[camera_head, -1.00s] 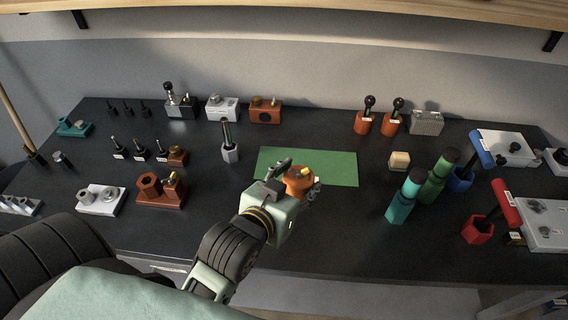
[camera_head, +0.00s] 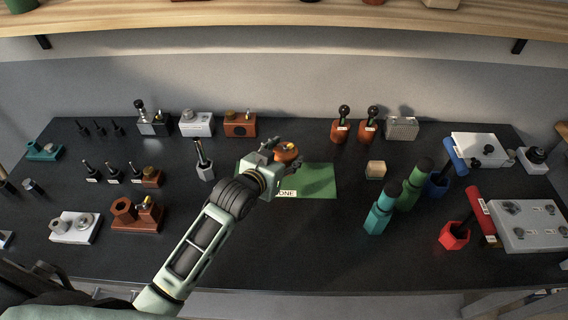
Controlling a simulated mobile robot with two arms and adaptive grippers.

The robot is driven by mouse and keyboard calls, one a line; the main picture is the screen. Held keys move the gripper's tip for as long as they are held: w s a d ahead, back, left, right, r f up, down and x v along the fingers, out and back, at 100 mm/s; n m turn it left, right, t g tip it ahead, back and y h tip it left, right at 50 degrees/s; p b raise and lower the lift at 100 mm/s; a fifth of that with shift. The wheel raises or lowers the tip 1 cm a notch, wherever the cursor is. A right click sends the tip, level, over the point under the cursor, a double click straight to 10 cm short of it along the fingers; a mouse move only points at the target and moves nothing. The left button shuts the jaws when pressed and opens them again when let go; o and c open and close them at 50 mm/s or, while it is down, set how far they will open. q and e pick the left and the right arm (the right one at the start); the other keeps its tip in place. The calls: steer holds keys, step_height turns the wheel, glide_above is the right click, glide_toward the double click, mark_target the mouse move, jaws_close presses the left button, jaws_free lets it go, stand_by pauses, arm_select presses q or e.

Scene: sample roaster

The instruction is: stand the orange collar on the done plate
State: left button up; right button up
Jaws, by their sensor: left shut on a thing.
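The orange collar (camera_head: 287,153) is between the fingers of my left gripper (camera_head: 277,153), which is shut on it. A small yellow part shows at the collar's top. The done plate (camera_head: 312,180) is a flat green mat in the middle of the table, its label partly covered by my gripper. In the picture the collar overlaps the plate's far left edge. I cannot tell whether the collar touches the plate or is above it. My right gripper is not in view.
A grey hexagonal holder (camera_head: 204,170) stands to the left. Orange hexagonal pieces (camera_head: 338,132) stand behind. The plate's right half is bare.

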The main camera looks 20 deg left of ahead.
arm_select(q)
steer(key=shift+w+a, duration=0.15)
steer(key=shift+w, duration=0.15)
steer(key=shift+f, duration=0.25)
step_height(320, 180, down, 2)
steer(key=shift+f+p, duration=0.25)
steer(key=shift+p, duration=0.05)
steer(key=shift+f, duration=0.55)
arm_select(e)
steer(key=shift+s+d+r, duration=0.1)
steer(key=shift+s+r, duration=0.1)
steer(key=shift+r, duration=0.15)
arm_select(q)
steer(key=shift+f, duration=0.15)
steer(key=o, duration=1.7)
steer(key=shift+s, duration=0.1)
